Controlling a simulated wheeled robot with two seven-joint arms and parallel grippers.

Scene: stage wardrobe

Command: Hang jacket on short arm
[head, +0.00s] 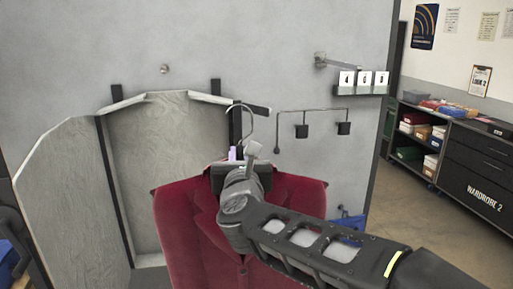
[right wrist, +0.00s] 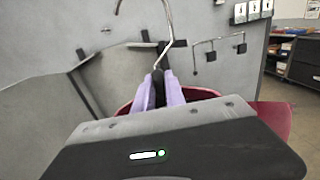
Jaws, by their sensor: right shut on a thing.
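A dark red jacket (head: 180,225) hangs from a hanger with a curved metal hook (head: 240,106). My right gripper (head: 236,157) is shut on the hanger's neck, just under the hook; the wrist view shows its lavender fingers (right wrist: 163,90) around it. My left gripper is out of view.
A grey wooden panel (head: 55,190) stands open at left beside a recess (head: 170,150). A thin rail (head: 310,110) with two black blocks is right of the hook. A round knob (head: 165,69) is on the wall. Shelves (head: 415,135) stand far right.

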